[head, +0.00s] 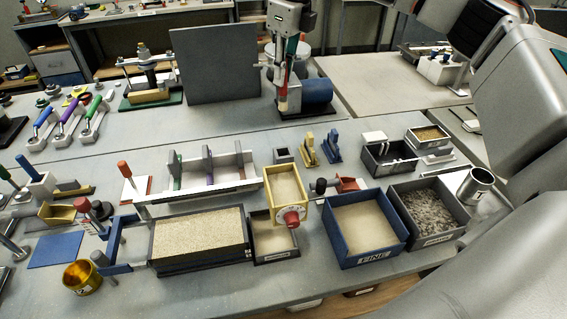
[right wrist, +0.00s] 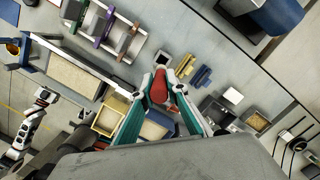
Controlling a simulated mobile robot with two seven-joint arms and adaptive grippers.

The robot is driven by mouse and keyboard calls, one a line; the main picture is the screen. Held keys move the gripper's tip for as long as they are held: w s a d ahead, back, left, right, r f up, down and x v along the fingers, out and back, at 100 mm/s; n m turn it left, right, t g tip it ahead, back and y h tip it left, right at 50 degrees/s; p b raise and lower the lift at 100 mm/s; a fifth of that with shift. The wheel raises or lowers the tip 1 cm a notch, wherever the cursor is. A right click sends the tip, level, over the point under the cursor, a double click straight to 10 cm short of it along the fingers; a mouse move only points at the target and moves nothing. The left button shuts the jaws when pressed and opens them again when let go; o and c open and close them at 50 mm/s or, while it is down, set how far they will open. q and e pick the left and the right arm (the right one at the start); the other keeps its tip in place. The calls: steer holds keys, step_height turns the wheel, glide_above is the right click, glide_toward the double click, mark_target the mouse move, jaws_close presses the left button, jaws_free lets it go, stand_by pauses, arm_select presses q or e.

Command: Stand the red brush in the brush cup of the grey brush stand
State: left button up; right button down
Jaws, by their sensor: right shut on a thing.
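My right gripper (head: 288,92) is shut on the red brush (head: 283,89), which hangs roughly upright above the table in the head view. In the right wrist view the red brush (right wrist: 159,86) sits between the teal fingers of the right gripper (right wrist: 162,76). A small dark grey square cup (head: 283,155) stands on the table below the brush; it looks like the brush cup of the grey stand. The brush is apart from it in the head view. In the wrist view a grey square shape (right wrist: 163,59) shows just beyond the brush tip.
Yellow and blue blocks (head: 320,147) stand close right of the cup. A yellow box with a red knob (head: 291,216) and a blue tray (head: 334,244) lie in front. A blue cylinder (head: 317,95) and grey panel (head: 215,69) stand behind.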

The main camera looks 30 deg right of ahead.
arm_select(q)
steer(key=shift+s+a+f+p, duration=0.1)
steer(key=shift+s+a+p, duration=0.35)
steer(key=shift+p, duration=0.25)
arm_select(e)
step_height(320, 180, down, 20)
steer(key=shift+r, duration=0.2)
steer(key=shift+f, duration=0.2)
steer(key=c, duration=2)
jaws_free()
arm_select(q)
steer(key=shift+a, duration=0.1)
